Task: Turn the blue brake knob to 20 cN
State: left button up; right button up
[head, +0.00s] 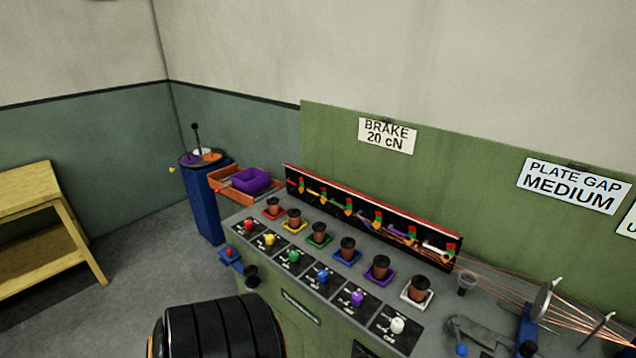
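The blue brake knob (323,276) stands on a black marked plate in a row of coloured knobs on the grey bench top. The green knob (294,256) is to its left and the purple knob (358,298) to its right. Its plate markings and pointer are too small to read. A brown spool on a blue base (347,250) stands behind it. A sign (387,136) on the green wall panel reads BRAKE 20 cN. Neither of my grippers shows in the head view.
A large black ribbed drum-like thing (222,328) fills the bottom foreground, in front of the bench. Copper wires (500,285) run to guides at the right. An orange tray with a purple box (250,180) is at the bench's far left. A wooden table (35,220) stands left, with bare floor between.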

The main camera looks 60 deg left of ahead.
aim_at(323, 274)
jog(key=u, duration=1.9)
